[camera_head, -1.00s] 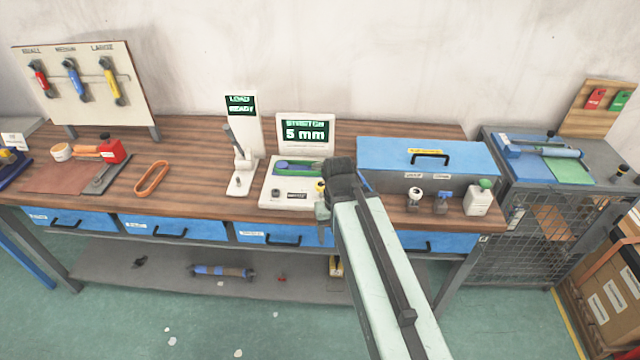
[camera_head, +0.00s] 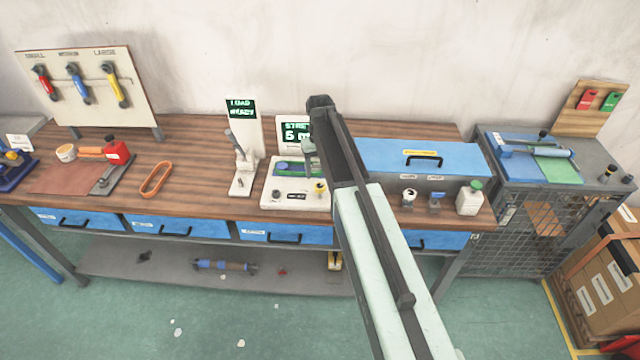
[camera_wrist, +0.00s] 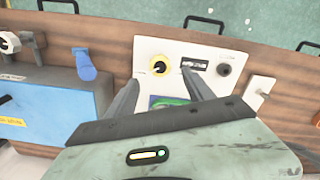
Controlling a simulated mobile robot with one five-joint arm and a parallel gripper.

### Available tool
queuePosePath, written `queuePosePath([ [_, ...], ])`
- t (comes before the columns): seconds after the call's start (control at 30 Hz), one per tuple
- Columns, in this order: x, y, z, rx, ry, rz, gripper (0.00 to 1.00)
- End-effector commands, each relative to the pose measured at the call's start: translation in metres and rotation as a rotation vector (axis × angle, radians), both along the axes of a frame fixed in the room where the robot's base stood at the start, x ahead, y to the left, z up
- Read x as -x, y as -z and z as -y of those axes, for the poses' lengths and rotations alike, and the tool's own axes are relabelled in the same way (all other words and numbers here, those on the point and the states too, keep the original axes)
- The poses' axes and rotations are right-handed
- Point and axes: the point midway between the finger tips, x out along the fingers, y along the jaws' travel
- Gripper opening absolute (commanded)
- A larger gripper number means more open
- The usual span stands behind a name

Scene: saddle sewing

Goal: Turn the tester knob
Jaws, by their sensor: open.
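The tester is a white box (camera_head: 297,203) on the bench with a screen (camera_head: 293,131) behind it, partly hidden by my arm. On its front panel are a yellow-ringed knob (camera_head: 320,187) and a dark round knob (camera_head: 276,194). The wrist view shows the yellow-ringed knob (camera_wrist: 158,65) and the dark knob (camera_wrist: 224,69), with a dark label (camera_wrist: 194,65) between them. My gripper (camera_wrist: 160,78) is open and empty above the panel. The yellow-ringed knob shows between its fingertips, apparently untouched. In the head view my gripper (camera_head: 309,158) is over the tester's right side.
A white load stand (camera_head: 245,150) reading "LOAD READY" stands left of the tester. A blue case (camera_head: 425,158) lies right, with small knobs and a white bottle (camera_head: 470,198) before it. An orange loop (camera_head: 155,180) lies left.

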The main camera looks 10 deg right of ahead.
Motion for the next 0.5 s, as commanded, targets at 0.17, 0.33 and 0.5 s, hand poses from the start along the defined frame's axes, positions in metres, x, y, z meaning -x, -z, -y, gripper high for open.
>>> queuePosePath([
  [0.17, 0.000, 0.037, 0.000, 0.000, 0.000, 0.000, 0.61],
  [0.33, 0.000, 0.064, 0.000, 0.000, 0.000, 0.001, 0.61],
  [0.5, 0.000, 0.070, 0.000, 0.000, 0.000, 0.001, 0.61],
])
